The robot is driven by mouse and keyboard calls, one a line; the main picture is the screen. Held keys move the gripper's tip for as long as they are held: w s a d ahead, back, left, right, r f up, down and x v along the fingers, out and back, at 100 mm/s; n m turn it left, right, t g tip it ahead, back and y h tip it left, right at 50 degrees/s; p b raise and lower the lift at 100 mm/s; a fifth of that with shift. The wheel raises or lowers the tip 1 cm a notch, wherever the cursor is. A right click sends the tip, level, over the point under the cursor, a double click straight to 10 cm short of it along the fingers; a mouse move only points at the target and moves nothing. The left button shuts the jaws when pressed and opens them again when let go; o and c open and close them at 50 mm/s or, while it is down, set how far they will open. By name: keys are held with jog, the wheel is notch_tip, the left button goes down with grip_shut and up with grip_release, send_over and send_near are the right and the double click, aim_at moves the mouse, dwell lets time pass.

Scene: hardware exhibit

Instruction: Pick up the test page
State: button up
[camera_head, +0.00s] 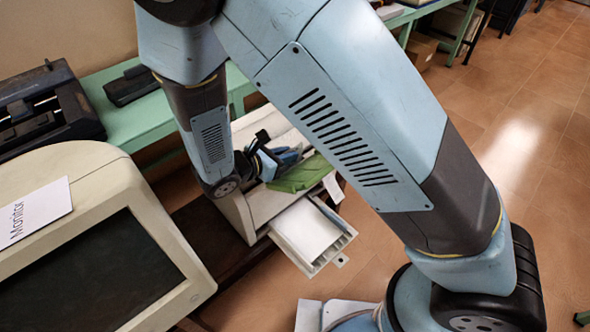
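A beige printer (235,210) stands low behind my arm. White paper (306,236) lies in its pulled-out front tray (335,249). A small white sheet edge (333,188) shows at the printer's right side, next to a green piece (300,176). I cannot tell which of these papers is the test page. My gripper (280,160) is over the printer's top, close to the green piece and some blue parts. Its fingers are small and partly hidden, so I cannot tell if it is open or holds anything. My upper arm hides what lies right of the printer.
A beige monitor (95,240) with a paper label (36,212) fills the lower left. Tiled floor (530,150) is open at right.

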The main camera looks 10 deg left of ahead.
jog(key=shift+c, duration=0.4)
grip_shut()
